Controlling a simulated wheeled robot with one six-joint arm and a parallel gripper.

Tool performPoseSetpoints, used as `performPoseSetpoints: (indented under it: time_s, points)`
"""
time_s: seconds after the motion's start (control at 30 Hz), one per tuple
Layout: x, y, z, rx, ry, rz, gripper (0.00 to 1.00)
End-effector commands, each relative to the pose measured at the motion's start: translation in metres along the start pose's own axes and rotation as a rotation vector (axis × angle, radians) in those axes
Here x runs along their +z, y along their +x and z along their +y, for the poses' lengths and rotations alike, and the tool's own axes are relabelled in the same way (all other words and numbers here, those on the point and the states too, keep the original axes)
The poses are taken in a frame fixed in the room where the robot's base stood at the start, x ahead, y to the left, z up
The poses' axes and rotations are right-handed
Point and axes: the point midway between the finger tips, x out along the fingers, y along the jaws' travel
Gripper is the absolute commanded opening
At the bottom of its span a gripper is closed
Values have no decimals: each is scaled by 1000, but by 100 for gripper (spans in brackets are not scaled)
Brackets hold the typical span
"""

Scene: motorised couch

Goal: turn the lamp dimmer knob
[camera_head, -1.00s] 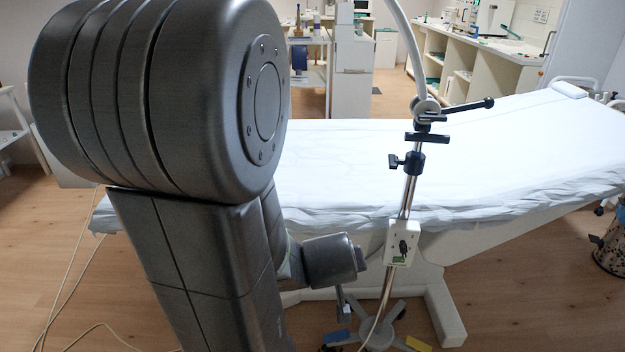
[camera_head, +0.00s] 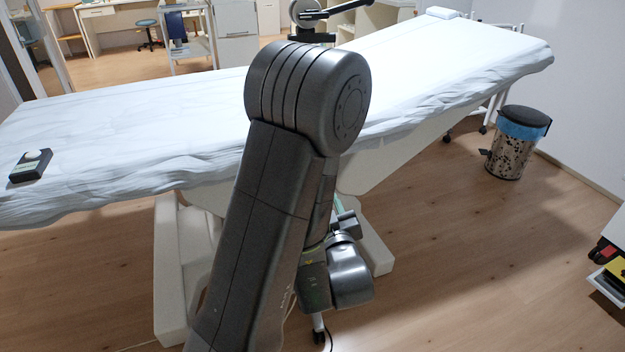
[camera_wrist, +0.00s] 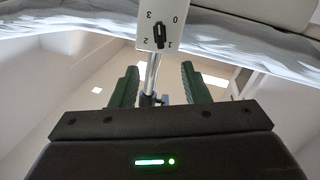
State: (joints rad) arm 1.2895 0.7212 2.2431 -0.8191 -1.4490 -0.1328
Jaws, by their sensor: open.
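The lamp dimmer box (camera_wrist: 168,32) is pale, with the numbers 0 to 3, and shows upside down at the top of the wrist view. Its black dimmer knob (camera_wrist: 159,38) stands roughly vertical in the picture; I cannot tell its exact setting. A metal pole runs from the box between the fingers. My gripper (camera_wrist: 159,67) is open, its two green fingers apart on either side of the pole, with the knob above the tips in the picture and no visible contact. In the head view my arm hides the box, while the lamp stand's upper joint (camera_head: 305,12) shows above it.
The couch (camera_head: 110,115) with its white sheet lies beyond my arm. A dark hand control (camera_head: 30,166) rests on its left part. A speckled bin (camera_head: 508,158) stands on the right. The floor at lower right is mostly clear, with a cart at the right edge.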

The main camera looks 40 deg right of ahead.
Motion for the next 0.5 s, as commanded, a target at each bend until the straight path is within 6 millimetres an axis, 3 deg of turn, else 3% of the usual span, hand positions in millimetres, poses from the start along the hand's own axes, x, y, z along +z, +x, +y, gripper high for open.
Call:
performPoseSetpoints:
  time_s: [0.23, 0.5]
  points:
    - [-2, 29, -1, -4, -1, 4, 42]
    - [-1, 86, -2, -4, -2, 4, 42]
